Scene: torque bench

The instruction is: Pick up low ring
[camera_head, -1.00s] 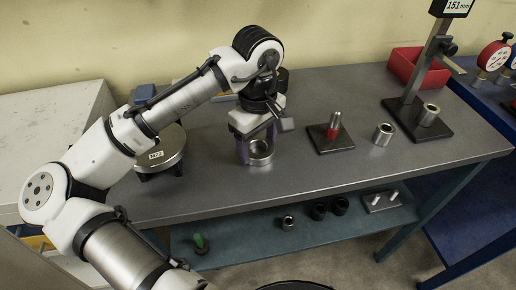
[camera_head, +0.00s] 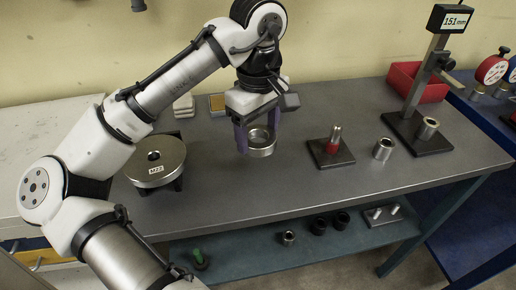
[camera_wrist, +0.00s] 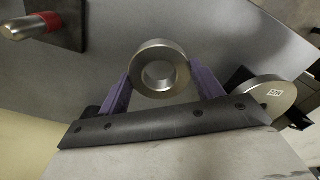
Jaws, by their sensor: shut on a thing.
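The low ring (camera_head: 261,149) is a short, wide steel ring with an open bore. My gripper (camera_head: 257,140), with purple fingers, is shut on it, one finger on each side. The ring looks held upright above the grey bench top, left of the middle. In the wrist view the ring (camera_wrist: 160,54) sits between the two purple fingers (camera_wrist: 159,80), and its bore shows clearly.
A labelled round steel disc (camera_head: 155,166) stands on the left of the bench (camera_head: 270,205). To the right are a red-collared pin on a black plate (camera_head: 330,158), a steel sleeve (camera_head: 383,149) and a height gauge (camera_head: 424,75). A red bin (camera_head: 418,82) is behind. Several parts lie on the lower shelf (camera_head: 245,258).

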